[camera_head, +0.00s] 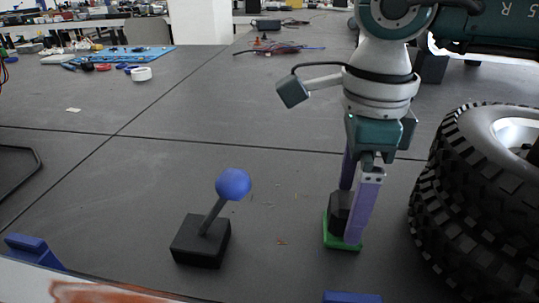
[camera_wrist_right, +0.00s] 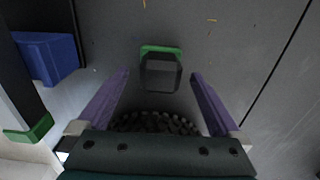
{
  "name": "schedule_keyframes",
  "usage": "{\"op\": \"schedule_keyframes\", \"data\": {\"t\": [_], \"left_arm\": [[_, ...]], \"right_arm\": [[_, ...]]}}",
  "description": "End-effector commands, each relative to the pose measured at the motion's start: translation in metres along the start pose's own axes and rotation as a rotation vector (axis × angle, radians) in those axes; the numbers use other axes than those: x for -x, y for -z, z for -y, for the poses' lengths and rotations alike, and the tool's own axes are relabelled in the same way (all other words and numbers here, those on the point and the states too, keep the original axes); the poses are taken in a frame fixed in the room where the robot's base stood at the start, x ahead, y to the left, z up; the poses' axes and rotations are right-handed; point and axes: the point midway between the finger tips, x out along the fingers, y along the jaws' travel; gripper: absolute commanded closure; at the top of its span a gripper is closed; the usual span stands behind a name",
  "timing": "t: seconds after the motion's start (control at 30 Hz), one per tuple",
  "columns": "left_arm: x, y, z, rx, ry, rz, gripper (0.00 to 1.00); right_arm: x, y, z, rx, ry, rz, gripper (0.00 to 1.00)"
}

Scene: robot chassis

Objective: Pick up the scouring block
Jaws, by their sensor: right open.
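The scouring block (camera_head: 341,212), a dark block with a green base layer, rests on the grey table below my right arm. It also shows in the right wrist view (camera_wrist_right: 160,73), between and slightly beyond the fingertips. My right gripper (camera_head: 352,222) points down with its purple fingers open. In the head view one finger partly hides the block. In the right wrist view the gripper (camera_wrist_right: 160,82) has a finger on each side of the block, with gaps visible on both sides. My left gripper is in neither view.
A joystick with a blue ball (camera_head: 233,184) on a black base stands left of the block. A large black tyre (camera_head: 465,215) is close on the right. A blue piece (camera_head: 352,298) shows at the front edge. The table between joystick and block is clear.

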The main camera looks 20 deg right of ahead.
Motion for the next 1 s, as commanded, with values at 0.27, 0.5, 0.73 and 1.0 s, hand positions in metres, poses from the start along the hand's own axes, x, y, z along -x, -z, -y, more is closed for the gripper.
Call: {"op": "schedule_keyframes", "data": {"t": [0.27,0.5,0.73,1.0], "left_arm": [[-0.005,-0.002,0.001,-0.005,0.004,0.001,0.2],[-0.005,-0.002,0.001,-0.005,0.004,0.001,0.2],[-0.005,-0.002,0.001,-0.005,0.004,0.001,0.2],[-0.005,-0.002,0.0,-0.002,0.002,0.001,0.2]], "right_arm": [[-0.032,-0.001,0.0,0.0,-0.001,0.001,0.0],[-0.031,-0.001,0.0,0.001,-0.001,0.001,0.06],[-0.031,-0.001,0.0,0.001,-0.001,0.001,0.31],[-0.031,-0.001,0.001,0.001,-0.001,0.002,0.62]]}}
